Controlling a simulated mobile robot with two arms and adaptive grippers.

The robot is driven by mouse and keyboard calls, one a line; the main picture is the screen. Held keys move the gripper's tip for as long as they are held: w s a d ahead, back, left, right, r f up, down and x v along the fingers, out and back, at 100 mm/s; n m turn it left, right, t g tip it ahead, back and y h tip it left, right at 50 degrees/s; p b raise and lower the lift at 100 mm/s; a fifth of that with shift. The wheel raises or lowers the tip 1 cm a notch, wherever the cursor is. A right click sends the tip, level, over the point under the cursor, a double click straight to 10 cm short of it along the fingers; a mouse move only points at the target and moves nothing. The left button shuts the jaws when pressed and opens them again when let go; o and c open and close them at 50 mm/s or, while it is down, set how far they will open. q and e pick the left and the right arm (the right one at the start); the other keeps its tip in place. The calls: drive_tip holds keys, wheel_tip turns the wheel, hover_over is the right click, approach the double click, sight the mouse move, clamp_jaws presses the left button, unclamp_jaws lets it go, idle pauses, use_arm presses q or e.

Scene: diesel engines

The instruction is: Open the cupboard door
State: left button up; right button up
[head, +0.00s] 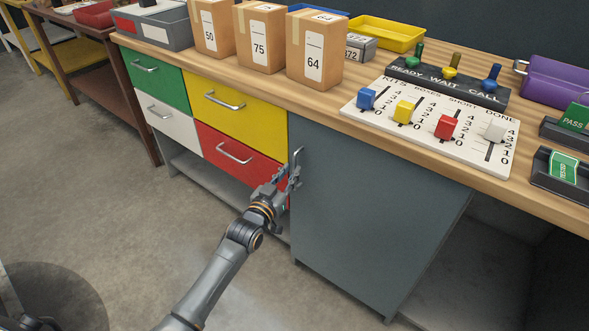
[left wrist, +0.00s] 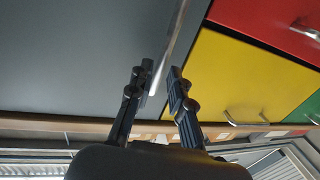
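The grey cupboard door (head: 375,205) is under the worktop, right of the drawers, and looks shut. Its upright metal handle (head: 297,161) is at its left edge. My left gripper (head: 288,179) is at the handle. In the left wrist view, the handle (left wrist: 174,45) runs between the two fingertips of the left gripper (left wrist: 160,75), with a gap showing between the fingers. The grey door (left wrist: 80,50) fills the left of that view. I cannot tell whether a finger touches the handle. My right gripper is not in view.
A red drawer (head: 222,160) and a yellow drawer (head: 262,120) are left of the door. On the worktop (head: 400,140) stand several boxes, a slider board (head: 425,150) and a lever panel (head: 470,90). The floor (head: 100,200) before the drawers is clear.

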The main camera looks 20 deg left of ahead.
sight(294, 168)
use_arm(q)
drive_tip(key=shift+w+d, duration=0.15)
drive_tip(key=shift+w, duration=0.7)
drive_tip(key=shift+w+d, duration=0.1)
drive_tip(key=shift+w, duration=0.75)
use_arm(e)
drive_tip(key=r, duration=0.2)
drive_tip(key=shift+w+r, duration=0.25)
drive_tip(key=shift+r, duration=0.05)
use_arm(q)
clamp_jaws()
